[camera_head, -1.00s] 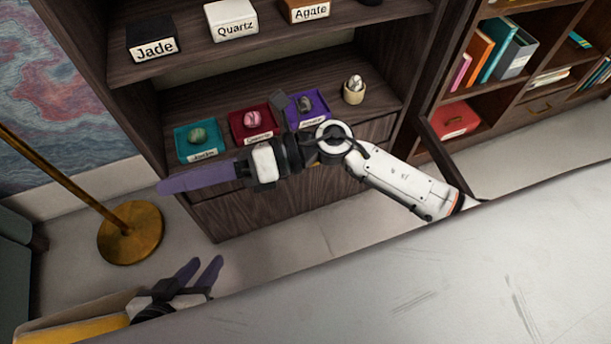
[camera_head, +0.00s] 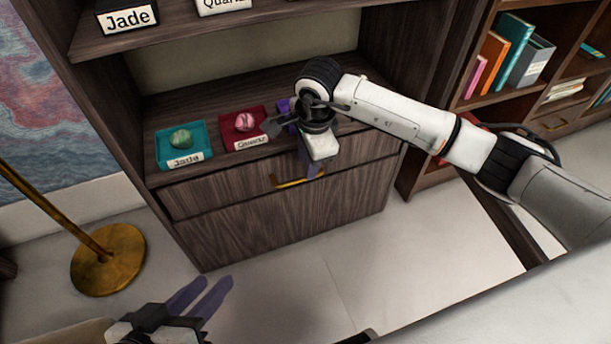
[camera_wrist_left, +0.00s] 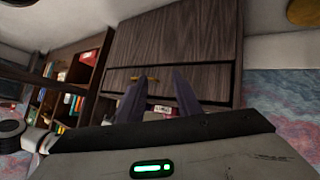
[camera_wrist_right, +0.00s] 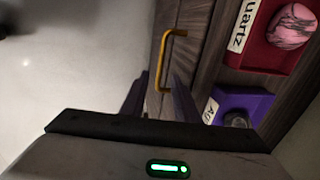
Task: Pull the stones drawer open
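The wooden cabinet has an upper drawer (camera_head: 225,190) with a brass handle (camera_head: 297,181); its front looks flush, and I see no "stones" label on it. My right gripper (camera_head: 312,168) is in front of the shelf edge, pointing down beside the handle and partly hiding it. In the right wrist view its fingers are apart, with the handle (camera_wrist_right: 164,60) just ahead of and between them; contact is not clear. My left gripper (camera_head: 208,288) is open and empty, low at the left, away from the cabinet. The drawer handle also shows in the left wrist view (camera_wrist_left: 144,77).
Above the drawer, a teal tray (camera_head: 160,155), a red tray (camera_head: 230,133) and a purple tray (camera_wrist_right: 252,104) hold stones. A lower panel (camera_head: 250,225) is below. A brass lamp base (camera_head: 108,262) stands left, a bookshelf (camera_head: 470,120) right. The floor in front is clear.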

